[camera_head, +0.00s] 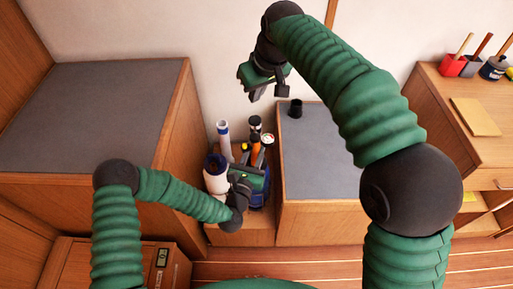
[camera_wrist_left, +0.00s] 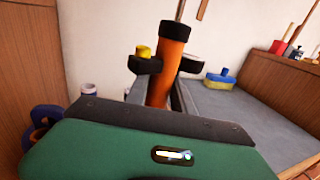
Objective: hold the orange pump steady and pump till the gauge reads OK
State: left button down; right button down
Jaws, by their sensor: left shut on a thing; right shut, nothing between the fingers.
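The orange pump (camera_head: 255,140) stands upright among items in the low gap between two grey-topped cabinets. In the left wrist view, its orange barrel (camera_wrist_left: 171,70) has a black collar and a thin rod rising from the top. My left gripper (camera_head: 257,160) is shut on the barrel, with one dark finger on each side. A small round white dial (camera_head: 267,139), seemingly the gauge, shows beside the pump; its reading is too small to tell. My right gripper (camera_head: 268,90) is shut and empty, raised above and behind the pump, apart from it. The pump's lower part is hidden.
White rolled tubes (camera_head: 223,140) stand left of the pump. A blue and yellow block (camera_wrist_left: 220,79) shows on a grey top in the left wrist view. The left worktop (camera_head: 90,105) is clear.

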pick_arm(q)
jog(key=c, duration=1)
grip_release()
jog(key=shift+s, duration=0.1)
